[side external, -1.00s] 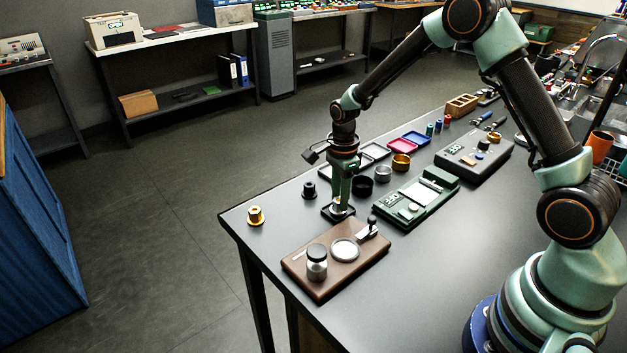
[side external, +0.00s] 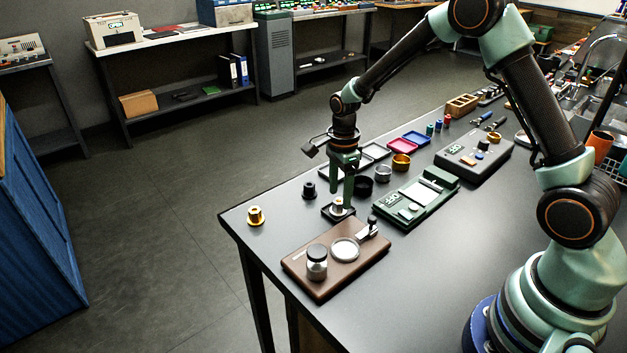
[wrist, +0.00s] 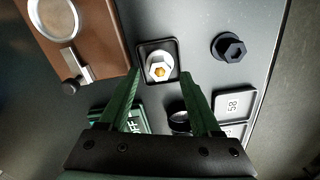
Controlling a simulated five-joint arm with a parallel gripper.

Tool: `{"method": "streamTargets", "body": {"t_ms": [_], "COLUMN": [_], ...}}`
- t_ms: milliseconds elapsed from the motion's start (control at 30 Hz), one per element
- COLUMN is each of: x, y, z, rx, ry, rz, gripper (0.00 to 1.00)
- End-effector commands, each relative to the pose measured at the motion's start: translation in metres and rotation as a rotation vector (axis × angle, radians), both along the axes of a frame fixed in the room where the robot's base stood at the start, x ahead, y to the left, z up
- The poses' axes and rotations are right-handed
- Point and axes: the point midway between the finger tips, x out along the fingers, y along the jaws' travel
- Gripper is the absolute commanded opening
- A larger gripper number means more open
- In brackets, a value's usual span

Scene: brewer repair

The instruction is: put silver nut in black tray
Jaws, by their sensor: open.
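The silver nut (wrist: 159,66) sits in the small black tray (wrist: 174,45), seen in the wrist view with a gold-coloured centre. In the side view the nut (side external: 337,206) is in the same tray (side external: 327,214), partly behind my fingers. My gripper (wrist: 164,80) is open and empty in the wrist view, its green fingers spread on either side just short of the nut. In the side view my gripper (side external: 344,198) points down above the tray. The fingers appear clear of the nut.
A brown board (side external: 318,272) with a jar and a round disc lies in front of the tray. A black nut (side external: 309,190) and a gold nut (side external: 255,215) stand to the left. A green scale (side external: 418,205) is to the right, with black, silver and gold rings behind.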

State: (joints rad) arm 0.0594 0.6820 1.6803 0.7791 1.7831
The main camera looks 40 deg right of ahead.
Motion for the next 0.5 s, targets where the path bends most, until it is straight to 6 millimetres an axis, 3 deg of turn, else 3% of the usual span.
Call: {"method": "streamTargets", "body": {"t_ms": [300, 500], "x": [0.001, 0.001], "y": [0.000, 0.000], "z": [0.067, 0.095], "rx": [-0.001, 0.000], "ry": [-0.006, -0.003], "rz": [0.000, 0.000], "gripper": [0.65, 0.65]}}
